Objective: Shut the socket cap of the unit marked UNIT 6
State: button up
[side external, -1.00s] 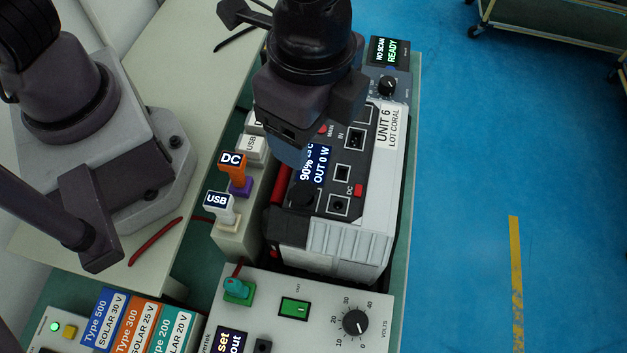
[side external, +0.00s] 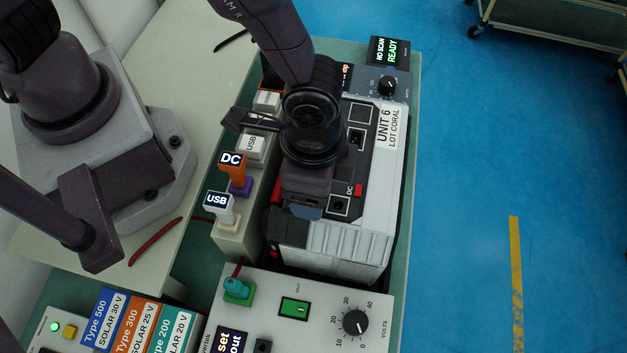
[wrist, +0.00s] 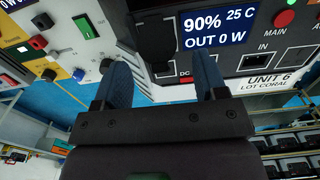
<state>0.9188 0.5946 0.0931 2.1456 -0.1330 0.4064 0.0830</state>
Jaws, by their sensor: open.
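The unit marked UNIT 6 (side external: 383,125) is a white box with a dark top panel; its label also shows in the wrist view (wrist: 270,82). Its lit display (wrist: 213,27) reads 90%, 25 C, OUT 0 W. My gripper (side external: 303,210) is low over the panel's near left part, covering the display in the side view. In the wrist view my gripper (wrist: 163,75) has its two blue fingers apart and empty. A dark rounded part (wrist: 154,45) beside the display shows between them; I cannot tell if it is the cap. The DC socket (side external: 339,205) is bare, beside a red tab (side external: 358,190).
Left of the unit stand a USB plug (side external: 220,207) and an orange DC plug (side external: 233,168) in a holder. A grey control box (side external: 330,300) with a dial is in front. A READY display (side external: 388,50) stands behind. Blue floor is open at right.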

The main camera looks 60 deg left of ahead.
jog(key=shift+f, duration=0.65)
jog(key=c, duration=0.9)
jog(key=shift+w+d+f+g+y, duration=0.1)
jog(key=shift+d+f+g+y, duration=0.1)
jog(key=shift+g+y, duration=0.3)
jog(key=shift+c, duration=0.2)
jog(key=o, duration=0.9)
jog(key=shift+o, duration=0.2)
